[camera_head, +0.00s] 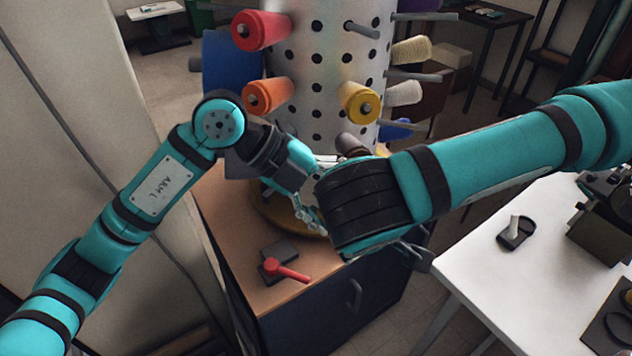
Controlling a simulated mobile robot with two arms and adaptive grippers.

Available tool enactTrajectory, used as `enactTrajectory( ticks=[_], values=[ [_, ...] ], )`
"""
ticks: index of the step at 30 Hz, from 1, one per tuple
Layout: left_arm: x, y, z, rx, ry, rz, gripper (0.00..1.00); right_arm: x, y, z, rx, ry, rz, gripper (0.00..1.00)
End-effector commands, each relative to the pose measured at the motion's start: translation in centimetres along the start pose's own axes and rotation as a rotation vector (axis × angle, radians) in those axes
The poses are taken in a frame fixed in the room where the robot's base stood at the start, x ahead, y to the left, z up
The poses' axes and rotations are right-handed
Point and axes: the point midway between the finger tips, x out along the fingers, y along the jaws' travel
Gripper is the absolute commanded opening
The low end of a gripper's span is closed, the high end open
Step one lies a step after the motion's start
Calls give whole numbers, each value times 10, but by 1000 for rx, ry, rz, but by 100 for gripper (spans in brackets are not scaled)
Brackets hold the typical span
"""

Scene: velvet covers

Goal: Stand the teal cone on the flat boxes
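I cannot make out a teal cone; my own teal arms cover part of the view. Cones of thread sit on pegs of a perforated white drum (315,65): a red one (262,31), an orange one (267,96), a yellow one (360,103) and cream ones (411,50). Two dark flat pieces (280,249), which may be flat boxes, lie on the wooden cabinet top. My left gripper (308,214) is in front of the drum's base, partly behind my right wrist. My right gripper (418,257) is mostly hidden below that wrist. Neither grip is clear.
A white table (490,285) at the right holds a small dark tray (516,234) and dark equipment (605,225). A gap separates cabinet and table.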

Motion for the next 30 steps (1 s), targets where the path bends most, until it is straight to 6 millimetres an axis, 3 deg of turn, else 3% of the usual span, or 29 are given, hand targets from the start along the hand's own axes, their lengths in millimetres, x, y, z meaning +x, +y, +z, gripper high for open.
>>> enactTrajectory(
  ticks=[3, 9, 20, 30],
  values=[
    [21, 0, -1, 0, 4, 0, 84, 0, 0, 0, 0, 0, 0, 27],
    [41, 0, 0, 0, 2, -1, 84, 0, 0, 0, 0, 1, 0, 27],
    [46, 0, 0, 1, 1, -1, 84, 0, 0, 0, 0, 1, 0, 27],
    [46, 0, 0, 0, 1, 1, 42, 0, 1, 0, 1, 1, 2, 27]
  ],
)
